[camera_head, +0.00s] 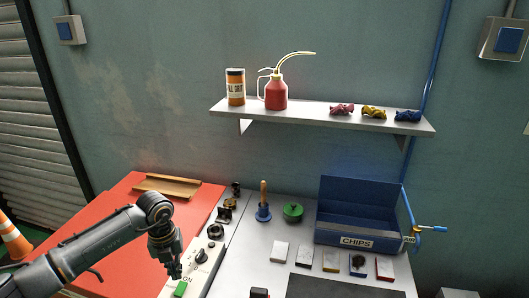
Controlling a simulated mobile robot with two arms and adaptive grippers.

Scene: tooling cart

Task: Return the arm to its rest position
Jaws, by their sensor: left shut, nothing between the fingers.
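My left arm comes in from the lower left, over the red surface (118,220). My left gripper (176,272) points down and is shut and empty. In the picture its tips are just above a green button (180,289) on a pale panel (200,272) marked "ON". I cannot tell whether the tips touch the panel. My right gripper is not in view.
A black knob (201,256) and small dark fittings stand beside the gripper. A wooden-handled blue tool (263,208), green round part (293,212) and blue "CHIPS" box (340,236) are farther right. A wall shelf (322,116) holds a can, a red oiler and rags.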

